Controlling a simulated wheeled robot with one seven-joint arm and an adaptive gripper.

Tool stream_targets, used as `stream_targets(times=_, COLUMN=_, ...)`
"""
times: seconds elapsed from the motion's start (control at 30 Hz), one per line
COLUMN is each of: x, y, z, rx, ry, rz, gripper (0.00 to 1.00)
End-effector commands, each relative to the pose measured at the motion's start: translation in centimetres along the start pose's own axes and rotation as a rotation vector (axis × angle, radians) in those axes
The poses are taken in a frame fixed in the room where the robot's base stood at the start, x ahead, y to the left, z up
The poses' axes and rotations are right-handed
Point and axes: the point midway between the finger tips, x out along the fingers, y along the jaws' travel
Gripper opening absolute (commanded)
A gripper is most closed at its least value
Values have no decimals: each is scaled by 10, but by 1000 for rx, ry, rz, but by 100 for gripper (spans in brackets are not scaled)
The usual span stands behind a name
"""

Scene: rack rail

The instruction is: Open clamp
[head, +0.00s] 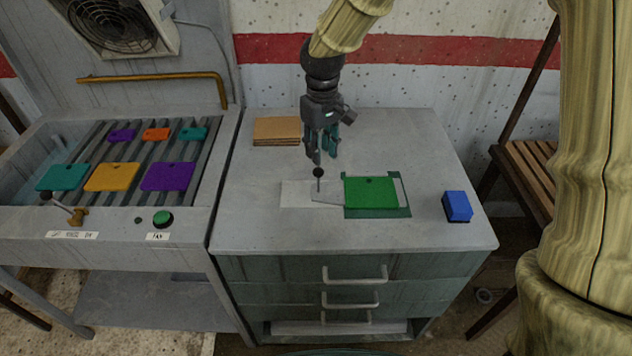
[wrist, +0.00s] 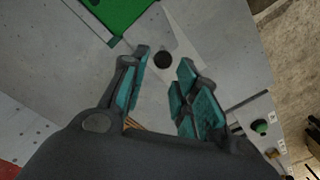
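The clamp's black ball knob (head: 319,172) sits on a thin upright stem on the table, at the left of the green panel (head: 370,193). A flat grey clamp bar (head: 328,196) runs from the stem to the panel's left edge. The panel lies on a dark green base (head: 400,211). My gripper (head: 324,158) points down just above the knob. In the wrist view its teal fingers are apart, with the knob (wrist: 163,60) showing between and just beyond the fingertips. I cannot tell whether either finger touches it.
A blue block (head: 457,206) stands at the right of the table. Brown boards (head: 277,131) lie at the back left. On the left, a ribbed machine bed (head: 120,165) holds several coloured plates. The table's front left is clear.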

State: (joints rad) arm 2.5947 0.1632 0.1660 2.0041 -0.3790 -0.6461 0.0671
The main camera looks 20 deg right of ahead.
Motion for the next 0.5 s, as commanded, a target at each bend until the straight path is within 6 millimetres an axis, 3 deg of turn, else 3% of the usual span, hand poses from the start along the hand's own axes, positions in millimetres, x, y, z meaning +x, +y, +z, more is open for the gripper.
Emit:
stream_targets(times=0.17, x=10, y=-6, z=-4, rx=-10, ry=-2, rz=0, gripper=30)
stream_targets(times=0.5, x=56, y=-7, z=-4, rx=-12, ry=-3, rz=0, gripper=30)
